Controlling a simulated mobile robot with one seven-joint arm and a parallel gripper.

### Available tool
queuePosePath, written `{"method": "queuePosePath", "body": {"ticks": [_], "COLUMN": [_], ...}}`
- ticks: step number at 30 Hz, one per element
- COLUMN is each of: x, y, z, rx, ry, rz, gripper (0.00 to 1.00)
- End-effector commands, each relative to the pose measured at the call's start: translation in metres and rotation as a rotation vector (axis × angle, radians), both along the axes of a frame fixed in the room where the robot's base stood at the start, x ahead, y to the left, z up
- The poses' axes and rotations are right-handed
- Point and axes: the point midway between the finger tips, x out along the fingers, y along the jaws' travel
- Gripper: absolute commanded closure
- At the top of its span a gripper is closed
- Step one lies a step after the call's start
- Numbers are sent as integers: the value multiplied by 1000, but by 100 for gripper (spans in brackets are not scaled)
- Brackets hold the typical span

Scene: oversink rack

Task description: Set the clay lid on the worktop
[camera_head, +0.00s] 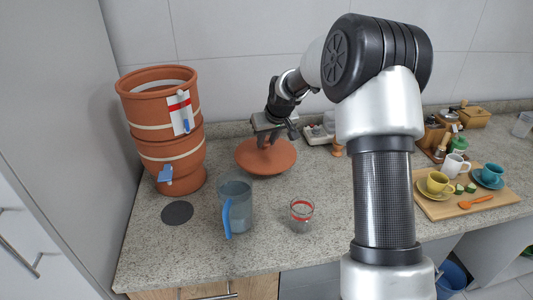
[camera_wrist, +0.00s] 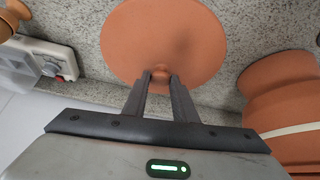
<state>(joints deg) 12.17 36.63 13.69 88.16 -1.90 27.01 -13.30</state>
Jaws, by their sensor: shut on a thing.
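The clay lid (camera_head: 266,158) is a round terracotta disc with a small knob on top. It is at or just above the speckled worktop (camera_head: 150,235), right of the clay water filter; I cannot tell whether it touches. My gripper (camera_head: 267,140) is over the lid, with its fingers shut on the knob. In the wrist view the lid (camera_wrist: 163,40) fills the upper middle, and my gripper (camera_wrist: 161,76) has a fingertip on each side of the knob. The lid's underside is hidden.
The open-topped clay filter (camera_head: 168,155) stands at left. A blue-handled jug (camera_head: 236,205), a red-banded glass (camera_head: 301,215) and a dark round mat (camera_head: 177,213) are in front. A power strip (camera_wrist: 45,62) lies behind. A board (camera_head: 465,203) with cups is at right.

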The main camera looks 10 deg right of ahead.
Motion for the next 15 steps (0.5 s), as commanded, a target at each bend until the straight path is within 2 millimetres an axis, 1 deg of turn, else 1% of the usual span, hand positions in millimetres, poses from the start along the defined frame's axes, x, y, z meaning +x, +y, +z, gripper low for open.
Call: {"method": "queuePosePath", "body": {"ticks": [4,9,11,15], "x": [0,0,0,1], "y": [0,0,0,0], "z": [-12,-36,-39,-38], "rx": [0,1,1,0], "ry": [-1,-1,-2,-3], "rz": [0,-1,-1,-1], "gripper": [100,100,100,100]}}
